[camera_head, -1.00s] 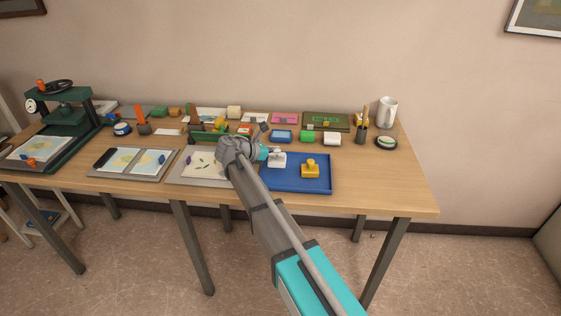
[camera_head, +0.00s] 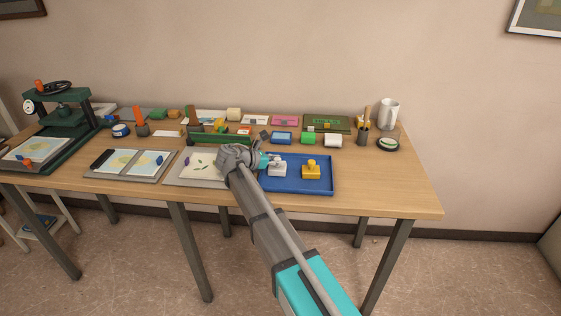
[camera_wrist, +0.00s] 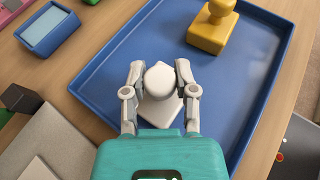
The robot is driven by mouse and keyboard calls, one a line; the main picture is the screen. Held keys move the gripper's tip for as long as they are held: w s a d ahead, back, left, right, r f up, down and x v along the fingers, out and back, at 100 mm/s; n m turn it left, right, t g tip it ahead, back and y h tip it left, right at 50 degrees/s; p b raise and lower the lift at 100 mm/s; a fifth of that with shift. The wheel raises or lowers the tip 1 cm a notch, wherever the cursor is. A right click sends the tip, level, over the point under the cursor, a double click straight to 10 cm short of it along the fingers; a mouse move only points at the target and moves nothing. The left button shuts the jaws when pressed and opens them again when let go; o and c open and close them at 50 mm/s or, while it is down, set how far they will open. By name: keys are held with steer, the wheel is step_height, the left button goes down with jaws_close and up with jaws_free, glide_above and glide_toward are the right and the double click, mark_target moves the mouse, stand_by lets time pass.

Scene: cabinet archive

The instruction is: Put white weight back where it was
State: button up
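The white weight (camera_wrist: 160,108) sits upright in the left part of the blue tray (camera_wrist: 105,70), with its round knob up. It also shows in the head view (camera_head: 278,170), left of a yellow weight (camera_head: 311,171) in the same tray. My gripper (camera_wrist: 160,68) is over the white weight, with one finger on each side of its knob. The fingers look spread, with a narrow gap to the knob on both sides.
A grey board with a sheet (camera_head: 194,169) lies left of the tray. Behind the tray are a blue box (camera_head: 281,138), a green block (camera_head: 308,138) and a white block (camera_head: 333,140). The tray's right side is free around the yellow weight.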

steer(key=o, duration=0.4)
steer(key=shift+r, duration=0.15)
steer(key=shift+p+v, duration=2.45)
steer(key=shift+v, duration=3.6)
